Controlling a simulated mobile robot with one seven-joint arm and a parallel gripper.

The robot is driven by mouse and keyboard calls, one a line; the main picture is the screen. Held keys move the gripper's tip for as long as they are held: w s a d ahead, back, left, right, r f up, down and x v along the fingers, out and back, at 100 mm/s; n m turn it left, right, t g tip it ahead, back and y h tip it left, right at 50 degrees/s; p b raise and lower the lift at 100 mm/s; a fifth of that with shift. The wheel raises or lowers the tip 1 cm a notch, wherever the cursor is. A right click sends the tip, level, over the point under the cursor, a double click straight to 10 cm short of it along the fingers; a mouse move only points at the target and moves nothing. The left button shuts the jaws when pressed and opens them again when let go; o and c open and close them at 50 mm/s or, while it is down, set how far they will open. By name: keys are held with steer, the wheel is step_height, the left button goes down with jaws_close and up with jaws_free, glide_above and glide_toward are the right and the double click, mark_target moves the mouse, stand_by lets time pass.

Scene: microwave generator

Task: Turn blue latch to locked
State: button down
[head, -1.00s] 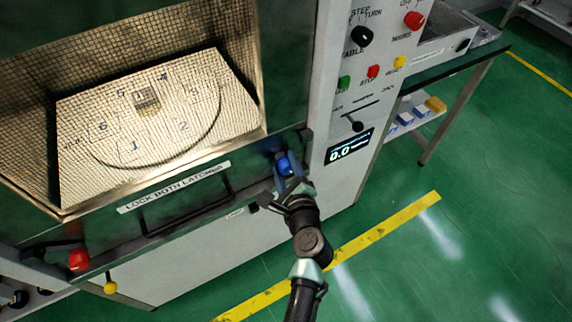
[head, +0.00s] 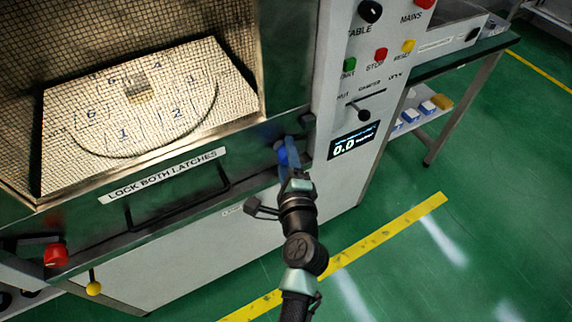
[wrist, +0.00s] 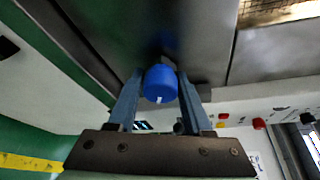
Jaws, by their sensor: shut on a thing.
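The blue latch (head: 283,155) is at the lower right corner of the dark microwave door. In the wrist view its round blue knob (wrist: 160,84) sits between the two blue-grey fingers. My gripper (head: 288,160) is shut on this knob; in the wrist view the fingers (wrist: 160,95) flank it on both sides. The latch's arm behind the knob is mostly hidden, so its angle is hard to tell. The red latch (head: 55,255) is at the lower left corner of the door, away from my gripper.
A door handle (head: 185,200) and a "LOCK BOTH LATCHES" label (head: 163,176) lie left of the latch. The control panel (head: 350,100) with knobs, buttons and a display (head: 352,143) stands close on the right. A yellow knob (head: 93,288) is at lower left. Green floor is open below.

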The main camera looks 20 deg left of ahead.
steer(key=n+b, duration=0.1)
steer(key=b, duration=0.2)
steer(key=n+t+b, duration=0.1)
steer(key=b, duration=0.1)
steer(key=f+n+t+b, duration=0.1)
steer(key=n+b, duration=0.1)
steer(key=b, duration=0.1)
steer(key=shift+w+d+b, duration=0.1)
steer(key=shift+d+b, duration=0.1)
steer(key=shift+b, duration=0.15)
steer(key=n+y+b, duration=0.1)
steer(key=n+b, duration=0.1)
steer(key=b, duration=0.2)
steer(key=n+t+b, duration=0.1)
steer(key=n+b, duration=0.1)
steer(key=b, duration=0.3)
steer(key=shift+y, duration=0.4)
steer(key=n+b, duration=0.2)
steer(key=b, duration=0.2)
steer(key=n+y+b, duration=0.1)
steer(key=n+b, duration=0.1)
steer(key=b, duration=0.2)
steer(key=shift+r+n+y, duration=0.3)
steer(key=shift+r, duration=0.1)
steer(key=shift+r+n+b, duration=0.2)
steer(key=shift+n+b, duration=0.2)
steer(key=shift+b, duration=0.35)
